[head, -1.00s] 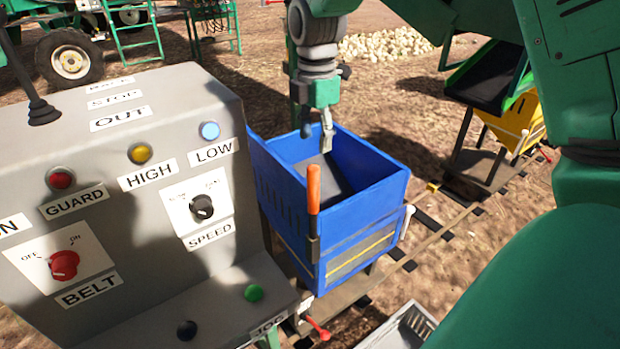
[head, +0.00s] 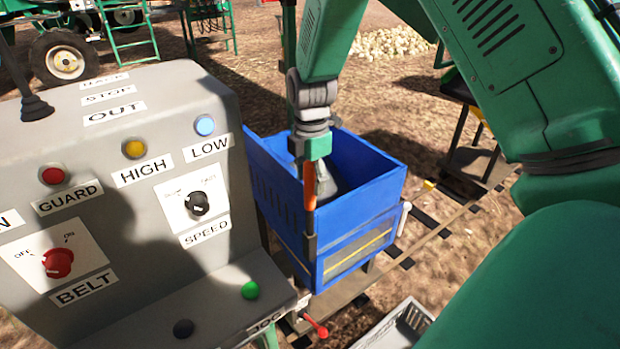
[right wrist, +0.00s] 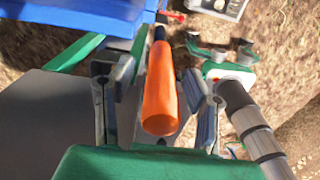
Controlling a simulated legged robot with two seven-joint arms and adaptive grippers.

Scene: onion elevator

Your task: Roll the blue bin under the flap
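The blue bin (head: 360,215) stands on a rail track beside the grey control panel (head: 130,190). An upright lever with an orange handle (head: 309,188) is at its near corner. My right gripper (head: 322,182) is at the handle, over the bin's near side. In the right wrist view the orange handle (right wrist: 160,90) lies between the two fingers, which stand apart with gaps beside it. I cannot make out the flap for sure; my right arm hides much of the right side. My left gripper is not in view.
The track (head: 440,232) runs back to the right, toward a dark stand (head: 470,160) partly behind my arm. A grey crate (head: 395,328) sits at the front. A red-knobbed lever (head: 318,328) is low by the track. A pale heap (head: 390,42) lies behind.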

